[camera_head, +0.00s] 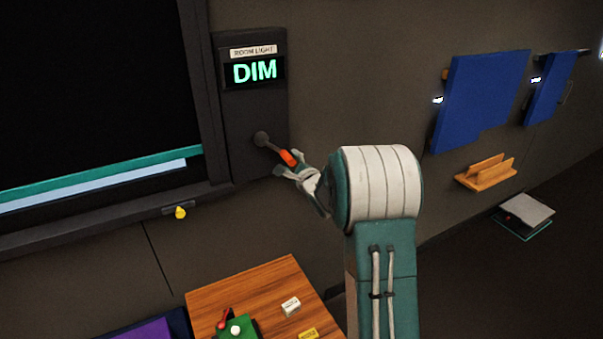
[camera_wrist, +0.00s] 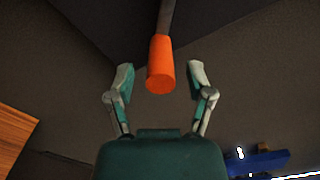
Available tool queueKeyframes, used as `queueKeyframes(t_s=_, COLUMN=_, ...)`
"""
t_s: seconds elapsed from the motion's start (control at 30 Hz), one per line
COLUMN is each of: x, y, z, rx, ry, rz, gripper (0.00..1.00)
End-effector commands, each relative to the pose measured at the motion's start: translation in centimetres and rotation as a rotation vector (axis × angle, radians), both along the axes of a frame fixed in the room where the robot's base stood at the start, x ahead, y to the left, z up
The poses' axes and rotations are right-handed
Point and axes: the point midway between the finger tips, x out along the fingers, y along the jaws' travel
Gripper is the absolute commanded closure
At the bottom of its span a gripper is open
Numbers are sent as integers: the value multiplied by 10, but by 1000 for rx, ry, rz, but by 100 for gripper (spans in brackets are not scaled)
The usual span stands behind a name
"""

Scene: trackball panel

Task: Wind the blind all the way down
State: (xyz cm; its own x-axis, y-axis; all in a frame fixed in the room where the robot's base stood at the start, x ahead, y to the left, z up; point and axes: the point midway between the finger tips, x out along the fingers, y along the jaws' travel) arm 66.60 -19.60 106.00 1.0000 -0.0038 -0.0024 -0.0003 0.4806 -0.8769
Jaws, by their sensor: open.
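The crank (camera_head: 264,140) sticks out of a dark wall panel and ends in an orange handle (camera_head: 288,157). In the wrist view the orange handle (camera_wrist: 161,66) hangs between the fingers of my gripper (camera_wrist: 160,78). My gripper (camera_head: 299,177) is open, one finger on each side of the handle, with gaps showing on both sides. The panel's display (camera_head: 254,72) reads DIM under a ROOM LIGHT label. A dark blind (camera_head: 95,90) covers most of the window to the left. Its teal bottom bar (camera_head: 100,176) sits above a narrow pale strip.
A wooden table (camera_head: 235,287) below holds a green block with a white ball (camera_head: 235,329) and small labelled blocks. Blue panels (camera_head: 480,100) and a wooden wall rack (camera_head: 487,171) are at right.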

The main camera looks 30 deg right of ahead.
Motion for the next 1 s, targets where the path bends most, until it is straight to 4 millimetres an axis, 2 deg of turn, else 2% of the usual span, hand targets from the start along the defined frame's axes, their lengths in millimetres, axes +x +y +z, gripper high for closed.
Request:
queueKeyframes(t_s=0.2, x=-46, y=-2, z=0, rx=0, ry=1, rz=-4, gripper=32)
queueKeyframes(t_s=0.43, x=-84, y=-1, z=-1, rx=1, ry=3, rz=-3, gripper=32)
queueKeyframes(t_s=0.6, x=-94, y=-1, z=-2, rx=1, ry=1, rz=-2, gripper=32)
queueKeyframes(t_s=1.0, x=-95, y=-1, z=-2, rx=1, ry=2, rz=-1, gripper=32)
